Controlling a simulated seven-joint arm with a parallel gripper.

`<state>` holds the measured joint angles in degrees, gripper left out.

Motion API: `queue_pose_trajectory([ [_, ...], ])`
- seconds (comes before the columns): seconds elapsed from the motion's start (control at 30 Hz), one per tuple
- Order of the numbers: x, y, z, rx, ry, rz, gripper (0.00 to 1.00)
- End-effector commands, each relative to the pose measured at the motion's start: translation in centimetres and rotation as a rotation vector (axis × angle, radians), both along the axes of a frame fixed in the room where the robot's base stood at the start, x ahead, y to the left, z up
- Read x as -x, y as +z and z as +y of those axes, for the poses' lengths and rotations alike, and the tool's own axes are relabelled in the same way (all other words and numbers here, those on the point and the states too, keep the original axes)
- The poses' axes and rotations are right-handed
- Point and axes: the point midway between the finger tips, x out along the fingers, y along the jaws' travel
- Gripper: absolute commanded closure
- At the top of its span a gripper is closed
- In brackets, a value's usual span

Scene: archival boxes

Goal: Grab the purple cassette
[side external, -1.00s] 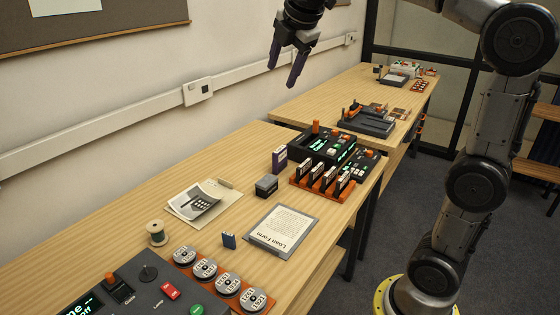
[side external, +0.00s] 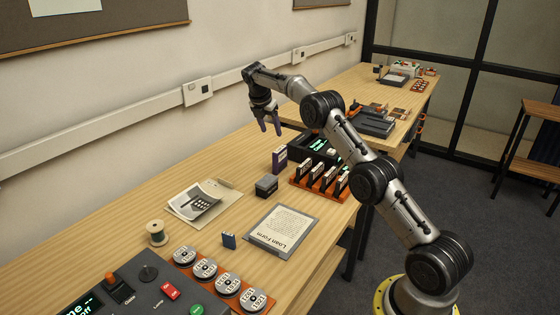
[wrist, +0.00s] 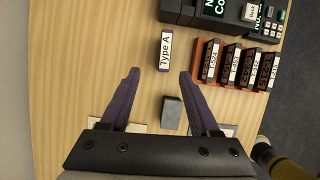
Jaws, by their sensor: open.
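The purple cassette (side external: 280,159) stands upright on the wooden table, left of the orange rack of cassettes. In the wrist view its white "Type A" label (wrist: 165,52) faces up, and it sits ahead of and between my fingertips. My gripper (side external: 270,124) is open and empty, pointing down above the table, a little above and behind the cassette in the side view. In the wrist view both purple fingers of my gripper (wrist: 159,76) are spread apart, and neither touches the cassette.
An orange rack (side external: 319,187) with several dark cassettes stands close to the right. A dark console (side external: 309,146) is just behind. A small grey box (side external: 266,186) sits in front. A loan form (side external: 284,229) lies nearer. The table left of the cassette is clear.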

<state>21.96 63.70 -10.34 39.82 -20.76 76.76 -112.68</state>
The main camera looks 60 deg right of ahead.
Motion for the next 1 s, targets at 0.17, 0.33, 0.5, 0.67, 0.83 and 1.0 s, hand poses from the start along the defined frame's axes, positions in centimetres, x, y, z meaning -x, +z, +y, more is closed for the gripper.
queue_pose_trajectory([
  [0.17, 0.4, -2.3, -1.2, -0.006, -0.012, 0.015, 0.38],
  [0.33, 0.4, -5.3, -2.4, -0.007, -0.013, 0.016, 0.38],
  [0.5, 0.3, -7.8, -3.4, -0.006, -0.012, 0.014, 0.38],
  [0.67, 0.3, -8.7, -3.8, -0.004, -0.012, 0.011, 0.38],
  [0.83, 0.4, -9.6, -4.0, -0.005, -0.012, 0.014, 0.38],
  [1.0, 0.7, -12.0, -4.3, -0.007, -0.012, 0.015, 0.38],
])
